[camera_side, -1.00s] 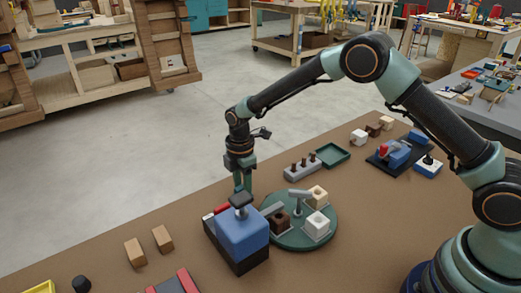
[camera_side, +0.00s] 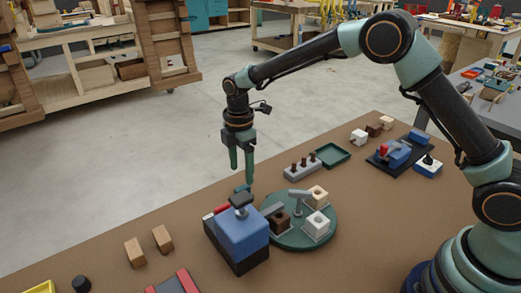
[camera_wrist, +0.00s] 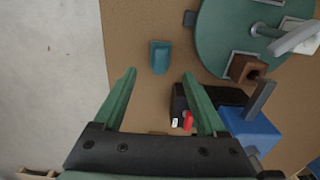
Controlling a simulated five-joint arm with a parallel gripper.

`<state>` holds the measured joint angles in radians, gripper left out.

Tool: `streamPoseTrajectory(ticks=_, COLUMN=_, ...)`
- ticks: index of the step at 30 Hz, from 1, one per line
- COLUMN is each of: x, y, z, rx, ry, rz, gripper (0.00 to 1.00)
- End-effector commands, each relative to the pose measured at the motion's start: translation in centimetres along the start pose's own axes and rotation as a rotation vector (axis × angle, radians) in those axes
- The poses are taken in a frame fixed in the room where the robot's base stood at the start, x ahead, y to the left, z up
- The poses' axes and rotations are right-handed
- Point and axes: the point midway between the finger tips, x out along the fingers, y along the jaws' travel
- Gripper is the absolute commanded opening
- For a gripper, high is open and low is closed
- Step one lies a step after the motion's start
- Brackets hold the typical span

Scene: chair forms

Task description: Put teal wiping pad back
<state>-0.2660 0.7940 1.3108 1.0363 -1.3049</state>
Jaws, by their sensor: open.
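The teal wiping pad (camera_wrist: 160,57) is on the brown table in the wrist view, beside the green round plate. In the side view only a small teal part of it (camera_side: 241,188) shows behind the blue block's dark knob. My gripper (camera_wrist: 159,76) is open and empty, its two green fingers apart, with the pad just beyond the tips in the wrist view. In the side view my gripper (camera_side: 242,176) points down above the pad area, behind the blue block. Whether the pad rests in a holder cannot be told.
The blue block on a black base (camera_side: 238,236) stands close in front of the gripper. The green round plate (camera_side: 281,240) with white, cream and brown blocks is to its right. A grey peg rack (camera_side: 303,172) and green tray (camera_side: 333,156) are farther back. Two wooden blocks lie left.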

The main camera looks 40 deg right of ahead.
Motion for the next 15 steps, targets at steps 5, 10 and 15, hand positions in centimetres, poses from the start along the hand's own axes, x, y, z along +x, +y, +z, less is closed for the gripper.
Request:
streamPoseTrajectory(ticks=5, x=-3.2, y=0.1, z=0.0, rx=0.000, ry=0.001, rz=0.003, gripper=0.74)
streamPoseTrajectory(ticks=10, x=-4.7, y=0.0, z=0.0, rx=0.001, ry=0.000, rz=0.001, gripper=0.74)
streamPoseTrajectory(ticks=15, x=-6.8, y=-0.5, z=0.8, rx=0.069, ry=0.007, rz=0.024, gripper=0.74)
